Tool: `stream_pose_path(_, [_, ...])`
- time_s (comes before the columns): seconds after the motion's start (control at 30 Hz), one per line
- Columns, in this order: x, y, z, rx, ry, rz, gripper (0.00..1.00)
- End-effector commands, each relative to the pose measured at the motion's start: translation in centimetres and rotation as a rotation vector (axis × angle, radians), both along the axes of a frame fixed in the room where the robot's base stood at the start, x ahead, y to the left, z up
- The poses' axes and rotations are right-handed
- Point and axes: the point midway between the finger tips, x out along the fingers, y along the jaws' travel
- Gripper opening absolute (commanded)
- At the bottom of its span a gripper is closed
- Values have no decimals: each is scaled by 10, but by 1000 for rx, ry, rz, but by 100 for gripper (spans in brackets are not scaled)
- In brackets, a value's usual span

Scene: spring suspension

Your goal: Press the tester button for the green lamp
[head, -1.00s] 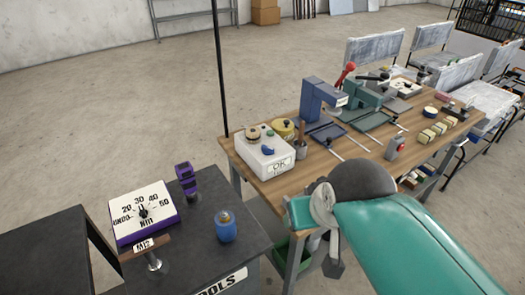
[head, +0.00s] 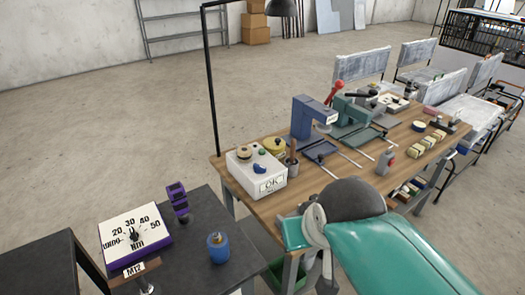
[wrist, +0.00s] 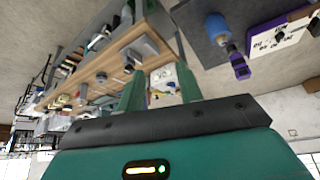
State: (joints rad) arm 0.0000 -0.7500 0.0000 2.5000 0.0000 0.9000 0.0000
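A white tester box (head: 243,182) marked OK stands at the near left end of the wooden bench. Small round parts, including a green one (head: 262,153) and a blue one (head: 258,167), show on top; I cannot tell which are lamps or buttons. My gripper (wrist: 160,84) is open and empty in the wrist view. Its two green fingers are apart, with the white box (wrist: 165,76) seen beyond them. In the head view my teal arm covers the bench's near edge, and my fingertips cannot be made out there.
Blue (head: 307,117) and green presses and a red-button box (head: 386,161) stand further along the bench (head: 345,171). Open floor lies behind.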

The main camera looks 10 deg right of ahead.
Motion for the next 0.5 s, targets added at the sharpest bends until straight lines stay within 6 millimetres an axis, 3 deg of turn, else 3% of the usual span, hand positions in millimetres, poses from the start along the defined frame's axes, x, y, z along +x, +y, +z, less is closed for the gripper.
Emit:
stream_pose_path(0.03, [0,0,0,0,0,0,26])
stream_pose_path(0.17, [0,0,0,0,0,0,0])
stream_pose_path(0.5, [0,0,0,0,0,0,0])
